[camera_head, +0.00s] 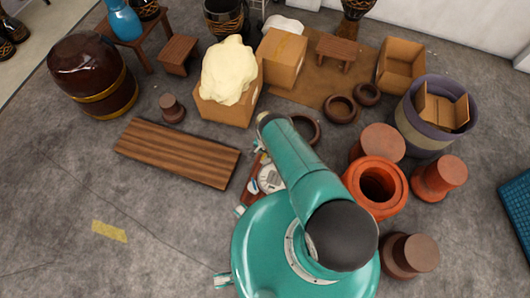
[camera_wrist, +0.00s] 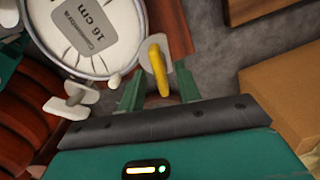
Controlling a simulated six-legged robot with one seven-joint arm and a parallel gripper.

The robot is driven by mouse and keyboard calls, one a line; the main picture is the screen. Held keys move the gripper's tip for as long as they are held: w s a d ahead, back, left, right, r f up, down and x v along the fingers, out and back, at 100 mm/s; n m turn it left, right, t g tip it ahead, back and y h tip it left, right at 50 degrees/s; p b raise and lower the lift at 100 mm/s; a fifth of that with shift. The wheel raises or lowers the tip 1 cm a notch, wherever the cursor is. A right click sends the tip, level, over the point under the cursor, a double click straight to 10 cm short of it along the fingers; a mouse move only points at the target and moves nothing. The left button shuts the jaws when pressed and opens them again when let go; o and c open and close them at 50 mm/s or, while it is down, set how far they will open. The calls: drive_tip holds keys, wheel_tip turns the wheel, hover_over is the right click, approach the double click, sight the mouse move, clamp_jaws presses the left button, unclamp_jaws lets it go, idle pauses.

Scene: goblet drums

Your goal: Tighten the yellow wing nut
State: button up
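The yellow wing nut (camera_wrist: 158,70) shows in the wrist view, with its wing roughly upright in the picture, in front of a pale metal piece. My gripper (camera_wrist: 161,76) is open, with one green finger on each side of the yellow wing nut and gaps showing on both sides. The drum's round white head (camera_wrist: 115,18) has a grey label reading 16 cm. A white wing nut (camera_wrist: 74,97) sits at the drum's rim on the left. In the head view the drum (camera_head: 270,179) is partly covered by my arm, which hides the yellow wing nut and my gripper's fingers.
In the wrist view a cardboard box (camera_wrist: 285,95) is close on the right. In the head view a slatted wooden board (camera_head: 178,153) lies to the left of the drum. Orange clay pots (camera_head: 376,200) stand to the right. Open floor lies at lower left.

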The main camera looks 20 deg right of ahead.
drive_tip(key=shift+r, duration=0.1)
wheel_tip(320, 180, up, 14)
drive_tip(key=shift+f, duration=0.2)
idle(0.4)
